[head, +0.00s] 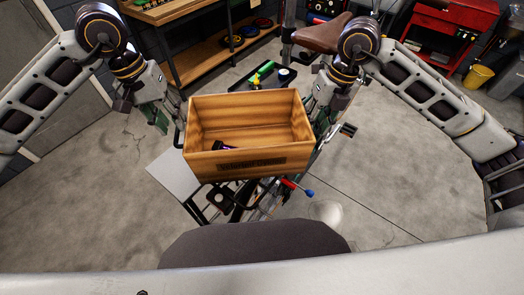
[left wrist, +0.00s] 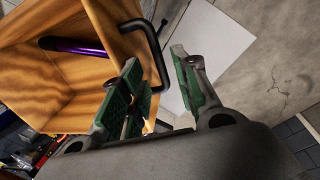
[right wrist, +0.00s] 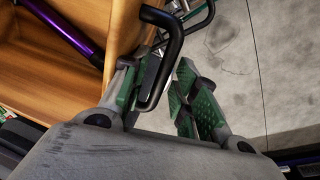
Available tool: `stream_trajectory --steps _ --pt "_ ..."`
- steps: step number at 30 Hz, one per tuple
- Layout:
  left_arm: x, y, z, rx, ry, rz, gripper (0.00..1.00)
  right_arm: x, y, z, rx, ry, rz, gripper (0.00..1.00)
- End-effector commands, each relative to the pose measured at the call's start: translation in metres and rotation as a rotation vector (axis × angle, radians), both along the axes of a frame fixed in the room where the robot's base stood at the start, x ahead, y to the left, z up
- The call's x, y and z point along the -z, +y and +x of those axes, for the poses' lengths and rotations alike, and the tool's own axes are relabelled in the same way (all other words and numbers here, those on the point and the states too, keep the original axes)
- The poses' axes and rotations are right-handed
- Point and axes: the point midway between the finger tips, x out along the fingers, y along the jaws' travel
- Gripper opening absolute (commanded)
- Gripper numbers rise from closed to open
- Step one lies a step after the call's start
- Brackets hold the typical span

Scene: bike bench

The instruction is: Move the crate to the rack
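The wooden crate (head: 250,160) is in the middle of the head view, open at the top, with a dark label on its near side. A dark purple tube (left wrist: 75,46) lies inside it. My left gripper (head: 158,118) is at the crate's left side, its green-padded fingers apart. In the left wrist view a black crate handle (left wrist: 152,45) reaches into the gap between them. My right gripper (head: 322,115) is at the right side, fingers also apart, with the other black handle (right wrist: 176,45) between them. What supports the crate is mostly hidden.
A shelf unit with wooden shelves (head: 212,58) stands at the back left. A dark tray (head: 262,76) with tools and a bicycle saddle (head: 322,35) are behind the crate. A red cabinet (head: 455,25) and yellow bucket (head: 478,77) are back right. The floor at both sides is clear.

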Motion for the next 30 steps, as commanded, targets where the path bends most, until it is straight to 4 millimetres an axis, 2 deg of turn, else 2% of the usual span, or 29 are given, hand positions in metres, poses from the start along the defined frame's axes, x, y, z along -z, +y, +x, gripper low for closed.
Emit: stream_trajectory --steps 6,12,30 --pt "-0.023 0.005 0.001 -0.002 -0.002 0.000 0.31 0.000 0.001 0.000 -0.001 -0.001 0.002 0.31" --pt "-0.034 0.007 0.000 -0.002 -0.002 0.002 0.31 0.000 0.001 0.000 -0.001 -0.001 0.001 0.31" --pt "-0.035 0.007 0.000 -0.002 -0.001 0.001 0.31 -0.005 0.000 0.000 -0.001 -0.002 0.001 0.31"
